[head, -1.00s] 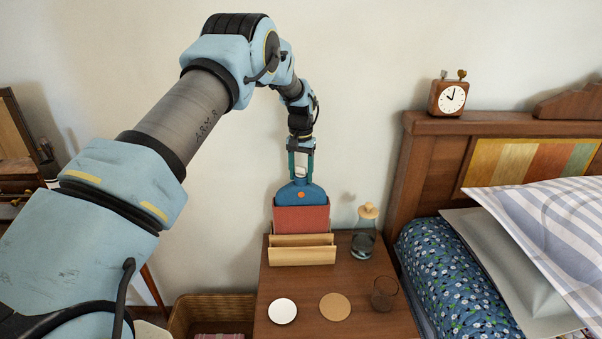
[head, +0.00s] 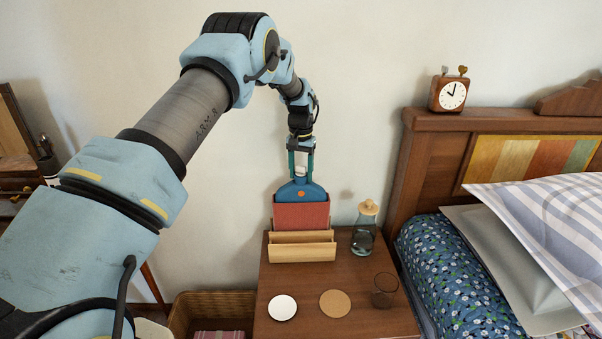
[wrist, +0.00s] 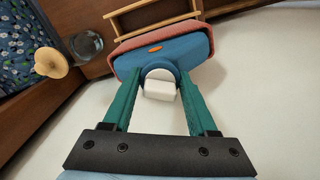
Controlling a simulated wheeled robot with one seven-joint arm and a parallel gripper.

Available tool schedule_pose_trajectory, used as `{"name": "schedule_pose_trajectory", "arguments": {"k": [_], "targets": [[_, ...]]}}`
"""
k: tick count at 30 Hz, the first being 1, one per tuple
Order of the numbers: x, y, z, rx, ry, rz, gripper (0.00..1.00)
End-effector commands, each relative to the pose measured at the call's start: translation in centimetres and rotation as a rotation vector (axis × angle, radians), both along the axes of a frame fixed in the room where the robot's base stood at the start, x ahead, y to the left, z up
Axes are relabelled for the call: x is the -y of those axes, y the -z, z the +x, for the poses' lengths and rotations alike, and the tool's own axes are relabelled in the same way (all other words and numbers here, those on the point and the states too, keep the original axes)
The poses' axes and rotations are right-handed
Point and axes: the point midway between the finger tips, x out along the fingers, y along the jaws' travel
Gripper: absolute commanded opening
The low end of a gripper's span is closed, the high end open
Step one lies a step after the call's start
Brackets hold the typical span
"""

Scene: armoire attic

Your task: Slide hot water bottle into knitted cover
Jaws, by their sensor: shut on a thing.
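The blue hot water bottle (head: 299,192) has a white stopper at its neck and an orange oval mark on its body. It stands upright with its lower part hidden inside the red knitted cover (head: 301,215); its blue shoulders show above the cover's rim. In the wrist view the bottle (wrist: 172,58) sits within the mouth of the cover (wrist: 121,70). My gripper (head: 301,172) is directly above the bottle, shut on it at the neck and stopper. The cover stands in a light wooden rack (head: 302,252) on the bedside table (head: 290,284).
A glass carafe with a cork stopper (head: 364,234) stands just right of the rack. A dark glass (head: 384,291), a cork coaster (head: 334,303) and a white disc (head: 282,308) lie nearer the table's front. The bed's headboard (head: 425,165) rises to the right, the wall behind.

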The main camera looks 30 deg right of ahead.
Motion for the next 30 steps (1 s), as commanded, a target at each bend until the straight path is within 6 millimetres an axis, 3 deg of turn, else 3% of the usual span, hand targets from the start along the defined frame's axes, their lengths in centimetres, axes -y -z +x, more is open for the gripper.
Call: {"name": "schedule_pose_trajectory", "arguments": {"k": [30], "targets": [[0.08,0.61,0.09,0.003,0.000,-0.003,0.00]]}}
